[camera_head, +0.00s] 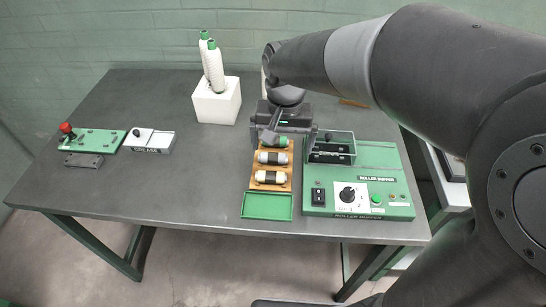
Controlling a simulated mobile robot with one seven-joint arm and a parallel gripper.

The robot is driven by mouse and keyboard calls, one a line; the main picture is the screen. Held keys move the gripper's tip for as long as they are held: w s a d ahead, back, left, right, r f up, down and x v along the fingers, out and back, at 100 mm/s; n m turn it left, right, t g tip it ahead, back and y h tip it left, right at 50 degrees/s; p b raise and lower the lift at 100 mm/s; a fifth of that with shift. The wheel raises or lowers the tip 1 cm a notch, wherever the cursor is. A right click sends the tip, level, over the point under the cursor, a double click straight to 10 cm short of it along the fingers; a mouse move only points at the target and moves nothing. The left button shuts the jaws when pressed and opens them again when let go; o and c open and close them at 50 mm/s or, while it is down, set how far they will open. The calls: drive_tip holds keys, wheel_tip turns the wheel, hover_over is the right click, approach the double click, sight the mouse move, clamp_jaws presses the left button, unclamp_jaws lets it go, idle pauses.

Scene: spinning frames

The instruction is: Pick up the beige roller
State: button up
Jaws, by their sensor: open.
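A wooden rack (257,190) stands near the table's front edge and holds short rollers with dark middle bands. The nearest roller (270,177) has whitish, slightly cream ends and may be the beige one. Behind it lies a roller with pale grey-lilac ends (272,157). A green-ended roller (282,141) lies farther back, partly covered by my gripper. My gripper (281,137) points down over the back part of the rack, open. It hides the rack's far end, and I cannot tell whether its fingers touch the green-ended roller.
A green roller buffer machine (385,183) stands just right of the rack. A green tray (266,206) lies in front of the rack. A white block (217,103) with tall white spools stands behind left. A grease box (149,141) and a green fixture (95,139) sit far left. The table's left middle is clear.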

drive_tip(key=a+f, duration=0.2)
drive_tip(key=a, duration=0.1)
hover_over(271, 173)
drive_tip(key=shift+g, duration=0.3)
drive_tip(key=f, duration=0.5)
drive_tip(key=shift+s+f, duration=0.25)
drive_tip(key=shift+s, duration=0.1)
drive_tip(key=shift+w+f, duration=0.15)
drive_tip(key=shift+f, duration=1.2)
drive_tip(key=shift+w+f, duration=0.1)
drive_tip(key=shift+f, duration=1.2)
drive_tip(key=shift+c, duration=0.4)
drive_tip(key=c, duration=1)
drive_tip(key=shift+r, duration=0.15)
